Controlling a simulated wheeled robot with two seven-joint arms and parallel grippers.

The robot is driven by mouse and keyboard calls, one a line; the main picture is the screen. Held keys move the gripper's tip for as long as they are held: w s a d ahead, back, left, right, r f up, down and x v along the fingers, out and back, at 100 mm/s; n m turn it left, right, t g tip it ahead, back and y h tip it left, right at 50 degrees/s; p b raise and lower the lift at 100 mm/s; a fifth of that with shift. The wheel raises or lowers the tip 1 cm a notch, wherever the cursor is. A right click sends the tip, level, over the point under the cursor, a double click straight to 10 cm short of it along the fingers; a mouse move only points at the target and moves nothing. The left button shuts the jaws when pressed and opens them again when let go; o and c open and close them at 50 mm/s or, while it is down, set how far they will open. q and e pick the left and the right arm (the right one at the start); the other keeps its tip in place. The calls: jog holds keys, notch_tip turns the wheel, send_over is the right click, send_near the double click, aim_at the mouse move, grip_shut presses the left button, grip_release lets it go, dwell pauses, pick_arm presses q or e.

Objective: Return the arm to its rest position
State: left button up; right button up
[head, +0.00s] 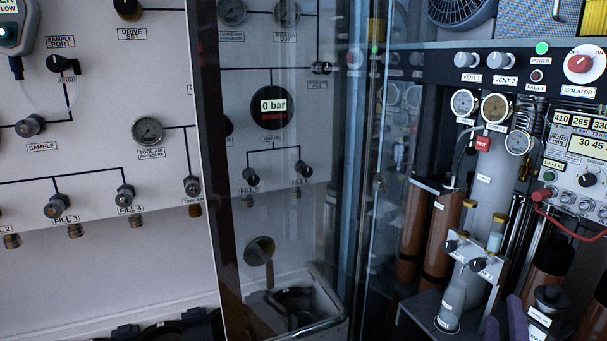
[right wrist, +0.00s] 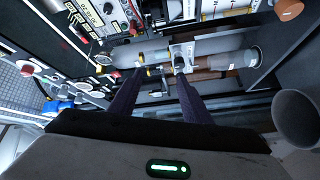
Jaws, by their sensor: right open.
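My right gripper (head: 503,318) shows at the bottom right of the head view as two dark purple fingertips. In the right wrist view the same gripper (right wrist: 160,80) has its two long fingers apart, with nothing held between them. The fingers point toward a grey cylinder (right wrist: 205,47) with a small valve block. The fingertips are low and to the right of this block. Whether they touch anything cannot be told. My left gripper is not in view.
A glass door (head: 290,215) stands between the white valve panel (head: 90,100) and the cabinet. A black-knobbed bottle (head: 549,298) is close right of my fingers.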

jog(key=s+a+f+m+g+y, duration=0.25)
jog(key=s+f+m+g, duration=0.35)
jog(key=s+f, duration=0.5)
jog(key=s+a+f+g+y, duration=0.35)
jog(key=s+a, duration=0.25)
jog(key=s, duration=0.2)
jog(key=s+a+f+g+y, duration=0.3)
jog(key=s+a+f+y, duration=0.15)
jog(key=s+a, duration=0.25)
jog(key=w+a+f+t+y, duration=0.1)
jog(key=w+a+f+t, duration=0.3)
jog(key=f, duration=0.5)
jog(key=shift+a+f+t+p, duration=0.25)
jog(key=shift+a+t, duration=0.2)
jog(key=shift+a, duration=0.4)
jog(key=shift+y, duration=0.25)
